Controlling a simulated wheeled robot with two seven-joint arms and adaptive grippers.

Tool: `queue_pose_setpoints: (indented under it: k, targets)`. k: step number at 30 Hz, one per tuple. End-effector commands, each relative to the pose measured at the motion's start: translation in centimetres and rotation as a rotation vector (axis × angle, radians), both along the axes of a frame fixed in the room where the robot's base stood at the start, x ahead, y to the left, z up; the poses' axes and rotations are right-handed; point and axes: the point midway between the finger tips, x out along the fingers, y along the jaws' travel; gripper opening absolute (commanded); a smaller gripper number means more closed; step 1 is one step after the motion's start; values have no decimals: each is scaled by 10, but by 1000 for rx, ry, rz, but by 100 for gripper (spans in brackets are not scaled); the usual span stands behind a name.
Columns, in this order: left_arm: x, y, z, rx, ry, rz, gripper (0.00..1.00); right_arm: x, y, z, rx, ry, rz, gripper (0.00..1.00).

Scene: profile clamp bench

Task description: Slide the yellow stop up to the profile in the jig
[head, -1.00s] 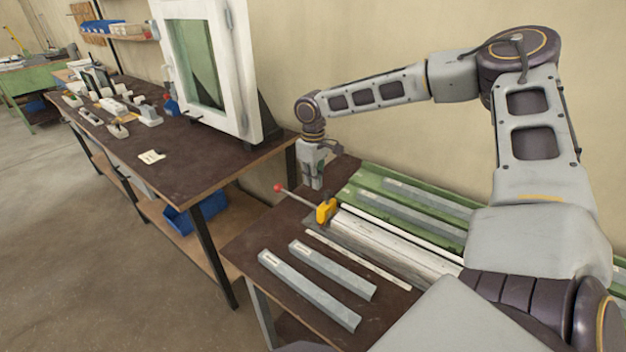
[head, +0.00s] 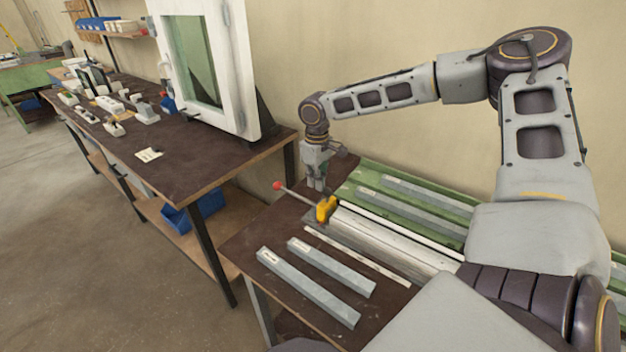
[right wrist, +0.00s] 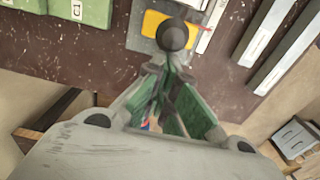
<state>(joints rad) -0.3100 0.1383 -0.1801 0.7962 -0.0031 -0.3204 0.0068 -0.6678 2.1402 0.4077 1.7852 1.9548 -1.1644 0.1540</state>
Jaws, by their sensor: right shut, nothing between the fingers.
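The yellow stop (head: 326,208) sits at the left end of the jig, at the near end of the pale profile (head: 395,241). Whether it touches the profile I cannot tell. A rod with a red ball (head: 277,186) sticks out to the left of it. My right gripper (head: 319,186) is shut and empty, pointing down just behind the stop. In the right wrist view its green-padded fingers (right wrist: 172,68) meet, with the yellow stop (right wrist: 155,24) just beyond and a dark round shape partly over it. My left gripper is out of view.
Two loose grey profiles (head: 312,287) lie at the bench front. Green supports (head: 376,177) with more grey profiles stand behind the jig. A second bench (head: 185,165) at left holds a white window frame (head: 240,118). My right arm spans the bench's back.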

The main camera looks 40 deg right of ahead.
Motion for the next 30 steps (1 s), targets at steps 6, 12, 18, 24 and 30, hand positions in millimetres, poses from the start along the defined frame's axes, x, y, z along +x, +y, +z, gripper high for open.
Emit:
queue_pose_setpoints:
  k: [6, 12, 18, 24, 30]
  targets:
    - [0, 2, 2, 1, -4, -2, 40, -14, -3, -3, 1, 14, -2, 0]
    - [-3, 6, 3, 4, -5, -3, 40, -21, -6, -2, -1, 11, -2, 0]
    - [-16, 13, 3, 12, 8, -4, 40, -28, -8, -2, 0, 11, -2, 0]
    - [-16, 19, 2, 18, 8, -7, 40, -30, -9, -3, -1, 10, -1, 0]
    - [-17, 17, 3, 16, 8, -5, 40, -31, -9, -2, -1, 9, -1, 0]
